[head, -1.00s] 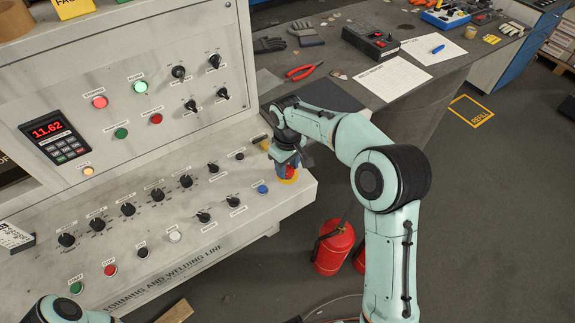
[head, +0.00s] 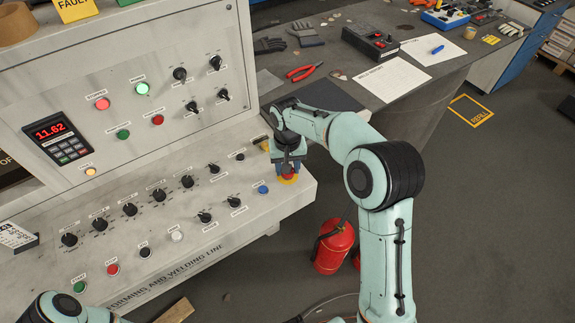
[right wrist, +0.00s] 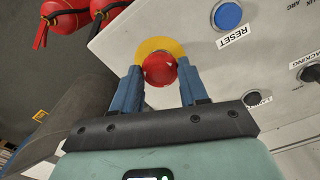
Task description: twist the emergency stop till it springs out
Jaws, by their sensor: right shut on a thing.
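The emergency stop is a red mushroom button (head: 288,175) on a yellow disc, at the right end of the sloped control panel (head: 225,215). In the right wrist view the red button (right wrist: 160,69) sits between the two blue fingers, with the yellow disc (right wrist: 150,46) behind it. My right gripper (head: 287,168) is over the button from above, shut on it; it also shows in the right wrist view (right wrist: 160,88). The fingers partly hide the button in the head view. Of my left arm only a link shows at the bottom left; its gripper is out of view.
A blue reset button (head: 263,189) is just left of the emergency stop. Black knobs (head: 205,217) and more buttons line the panel. Red fire extinguishers (head: 334,247) stand on the floor below right. A grey bench (head: 420,95) with pliers (head: 303,71) is behind.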

